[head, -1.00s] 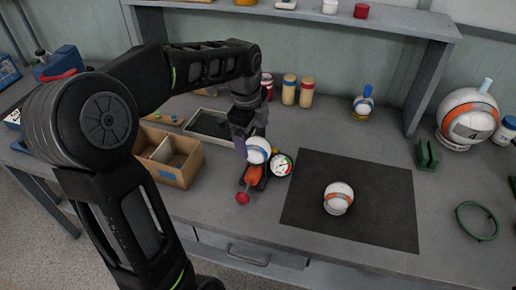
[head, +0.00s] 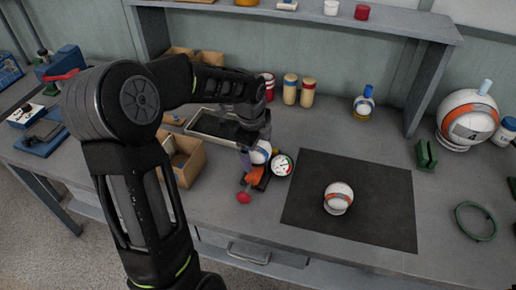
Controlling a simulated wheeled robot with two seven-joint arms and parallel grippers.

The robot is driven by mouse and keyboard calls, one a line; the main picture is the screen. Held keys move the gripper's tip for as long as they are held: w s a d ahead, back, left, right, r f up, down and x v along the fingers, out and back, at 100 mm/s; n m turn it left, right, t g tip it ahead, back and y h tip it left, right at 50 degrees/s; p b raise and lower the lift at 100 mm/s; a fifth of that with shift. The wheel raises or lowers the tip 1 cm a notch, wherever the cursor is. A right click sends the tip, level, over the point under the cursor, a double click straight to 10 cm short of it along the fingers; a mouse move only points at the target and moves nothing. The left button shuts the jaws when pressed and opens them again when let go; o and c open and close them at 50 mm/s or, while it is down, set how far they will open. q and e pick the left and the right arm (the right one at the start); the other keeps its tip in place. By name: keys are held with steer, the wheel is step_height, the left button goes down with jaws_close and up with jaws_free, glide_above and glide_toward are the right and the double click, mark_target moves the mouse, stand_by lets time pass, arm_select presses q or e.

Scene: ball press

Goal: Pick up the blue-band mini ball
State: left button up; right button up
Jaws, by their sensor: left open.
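The blue-band mini ball (head: 261,152) is white with a blue band and sits on the small press (head: 256,177) near the middle of the bench. My left gripper (head: 250,150) is open, pointing down right at the ball. Its fingers hide part of the ball, and I cannot tell whether they touch it. The press shows an orange part, a red knob (head: 243,198) at its front and a round gauge (head: 282,165) at its right. My right gripper is not in view.
An orange-band mini ball (head: 338,199) rests on the dark mat (head: 390,225). A cardboard box (head: 190,166) and a shallow tray (head: 197,127) lie left of the press. Jars (head: 290,89) stand behind. A large ball (head: 468,120) and green ring (head: 476,222) are at right.

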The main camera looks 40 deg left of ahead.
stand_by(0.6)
arm_select(q)
steer(key=c, duration=1.4)
step_height(320, 180, up, 10)
steer(key=shift+b, duration=0.45)
